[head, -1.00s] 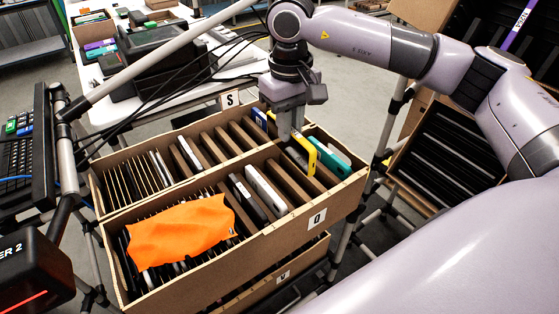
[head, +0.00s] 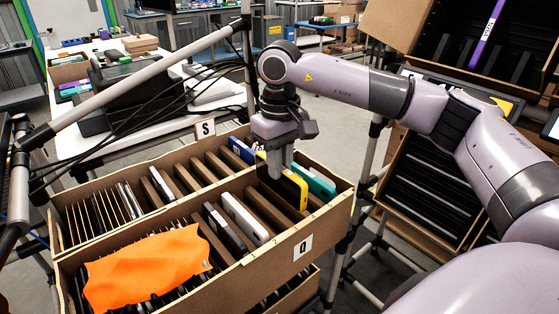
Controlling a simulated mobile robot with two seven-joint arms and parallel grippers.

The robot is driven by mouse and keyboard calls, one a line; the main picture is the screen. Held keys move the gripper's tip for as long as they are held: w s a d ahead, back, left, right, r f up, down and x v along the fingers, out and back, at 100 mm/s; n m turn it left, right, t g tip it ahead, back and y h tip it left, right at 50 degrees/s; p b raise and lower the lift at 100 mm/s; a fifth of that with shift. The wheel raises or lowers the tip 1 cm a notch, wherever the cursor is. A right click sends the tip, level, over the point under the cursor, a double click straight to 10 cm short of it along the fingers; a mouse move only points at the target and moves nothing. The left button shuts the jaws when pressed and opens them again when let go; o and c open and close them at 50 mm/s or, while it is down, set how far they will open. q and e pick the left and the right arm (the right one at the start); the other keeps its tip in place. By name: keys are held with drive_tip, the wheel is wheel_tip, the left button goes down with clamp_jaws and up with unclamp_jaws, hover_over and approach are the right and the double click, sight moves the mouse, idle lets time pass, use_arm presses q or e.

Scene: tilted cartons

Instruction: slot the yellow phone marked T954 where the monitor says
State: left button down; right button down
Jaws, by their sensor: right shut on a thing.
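The yellow phone (head: 295,187) stands on edge in the right part of the front carton, between brown dividers, its lower part hidden in the carton. My right gripper (head: 274,169) reaches down from above and is shut on the phone near its upper left end. The front carton, marked Q (head: 303,247), has several slots. The carton behind it is marked S (head: 205,128). No marking T954 can be read on the phone. No monitor screen with readable text is in view. My left gripper is not in view.
A teal phone (head: 318,184) and a blue one (head: 243,150) stand near the yellow phone. A white phone (head: 245,218) and a dark one stand to its left. An orange cloth (head: 148,266) covers the left slots. Black slotted cartons (head: 433,165) stand at right.

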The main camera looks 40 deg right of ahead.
sight(280, 188)
wheel_tip(280, 188, down, 2)
drive_tip(key=shift+f+b, duration=0.1)
drive_tip(key=shift+b, duration=0.6)
drive_tip(key=shift+f+b, duration=0.75)
drive_tip(key=shift+f, duration=0.4)
drive_tip(key=shift+f+b, duration=0.45)
drive_tip(key=shift+f, duration=0.35)
drive_tip(key=shift+f, duration=0.3)
drive_tip(key=c, duration=1)
unclamp_jaws()
drive_tip(key=shift+c, duration=0.2)
drive_tip(key=shift+r, duration=0.1)
drive_tip(key=shift+r, duration=3.55)
